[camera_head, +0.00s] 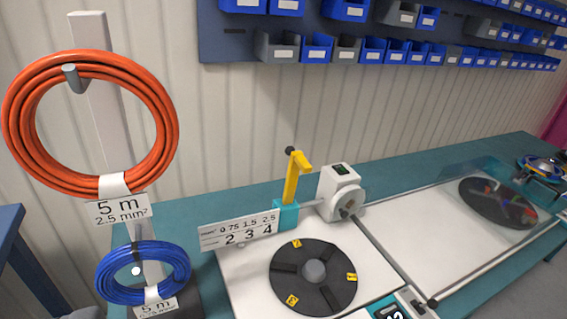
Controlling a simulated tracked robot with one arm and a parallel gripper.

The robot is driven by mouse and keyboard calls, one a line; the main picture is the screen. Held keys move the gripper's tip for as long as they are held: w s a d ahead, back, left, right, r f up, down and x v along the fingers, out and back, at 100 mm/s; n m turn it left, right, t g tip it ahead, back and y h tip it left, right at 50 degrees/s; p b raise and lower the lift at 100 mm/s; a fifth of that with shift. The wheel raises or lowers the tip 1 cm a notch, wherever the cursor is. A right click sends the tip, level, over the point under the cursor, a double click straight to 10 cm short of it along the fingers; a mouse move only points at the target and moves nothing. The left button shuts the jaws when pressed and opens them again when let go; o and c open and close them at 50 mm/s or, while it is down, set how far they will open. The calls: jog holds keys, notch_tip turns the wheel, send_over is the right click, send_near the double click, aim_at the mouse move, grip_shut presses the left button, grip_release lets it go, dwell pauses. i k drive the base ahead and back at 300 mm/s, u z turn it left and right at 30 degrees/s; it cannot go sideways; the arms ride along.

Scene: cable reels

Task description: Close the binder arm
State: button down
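A yellow arm (292,180) with a bent top stands upright on a teal block (286,216) at the middle of the bench; it looks like the binder arm. A black knob (290,151) shows at its top. A white measuring unit (341,192) with a small dark display and a round grey wheel stands just right of it. A black reel disc (313,271) with yellow markers lies on the white plate in front. My gripper is not in view.
Orange (160,125) and blue (140,297) cable coils hang on a post at left. A number sign (238,232) stands left of the teal block. A clear cover (478,190) is over a second disc (497,204) at right. Blue bins (346,10) line the wall.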

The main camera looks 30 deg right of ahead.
aim_at(298, 162)
jog(key=k, duration=1.1)
jog(key=z, duration=0.65)
jog(key=i, duration=2.05)
jog(key=u, duration=0.65)
